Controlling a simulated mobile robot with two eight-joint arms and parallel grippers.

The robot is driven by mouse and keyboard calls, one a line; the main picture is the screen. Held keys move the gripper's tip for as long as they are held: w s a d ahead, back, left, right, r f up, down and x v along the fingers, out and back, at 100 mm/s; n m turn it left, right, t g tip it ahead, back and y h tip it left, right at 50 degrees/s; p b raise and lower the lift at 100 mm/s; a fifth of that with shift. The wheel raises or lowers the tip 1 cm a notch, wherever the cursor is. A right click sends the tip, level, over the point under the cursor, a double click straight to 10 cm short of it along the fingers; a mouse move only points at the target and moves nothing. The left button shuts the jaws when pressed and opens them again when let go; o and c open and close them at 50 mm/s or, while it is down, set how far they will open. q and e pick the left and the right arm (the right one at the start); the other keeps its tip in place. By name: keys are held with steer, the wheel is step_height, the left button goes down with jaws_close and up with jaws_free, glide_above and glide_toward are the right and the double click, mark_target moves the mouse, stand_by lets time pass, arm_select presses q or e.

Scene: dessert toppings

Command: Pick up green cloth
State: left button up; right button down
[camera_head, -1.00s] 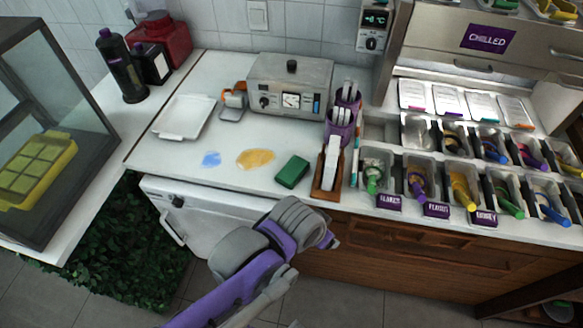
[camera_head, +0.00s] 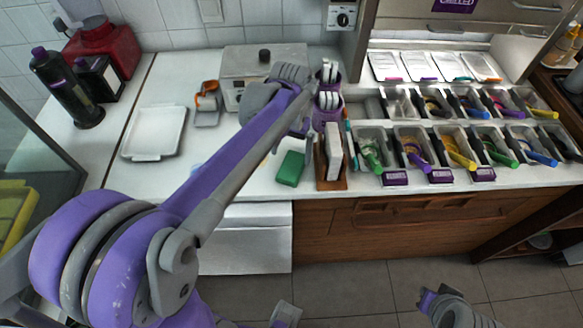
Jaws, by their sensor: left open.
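The green cloth (camera_head: 290,168) is a small block-like pad lying on the white counter near its front edge, left of the wooden holder. My left arm reaches in from the lower left across the counter. My left gripper (camera_head: 309,137) hangs from its wrist, pointing down, above and slightly right of the cloth, apart from it. It is open and empty; its fingers are small and partly lost against the utensil cups.
A wooden holder (camera_head: 331,183) with a white block stands close right of the cloth, with purple utensil cups (camera_head: 327,113) behind. Topping bins (camera_head: 410,148) fill the right side. A grey appliance (camera_head: 240,62) stands behind my arm. A white tray (camera_head: 153,134) lies left.

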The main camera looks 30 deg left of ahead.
mark_target(290, 168)
arm_select(q)
steer(key=f, duration=0.6)
steer(key=shift+s+d+f, duration=0.1)
steer(key=shift+s+f, duration=0.1)
steer(key=shift+s, duration=0.05)
steer(key=c, duration=1.4)
step_height(290, 168, up, 10)
steer(key=shift+r, duration=0.1)
steer(key=o, duration=0.8)
steer(key=shift+c, duration=0.2)
steer(key=c, duration=0.4)
steer(key=shift+c, duration=0.2)
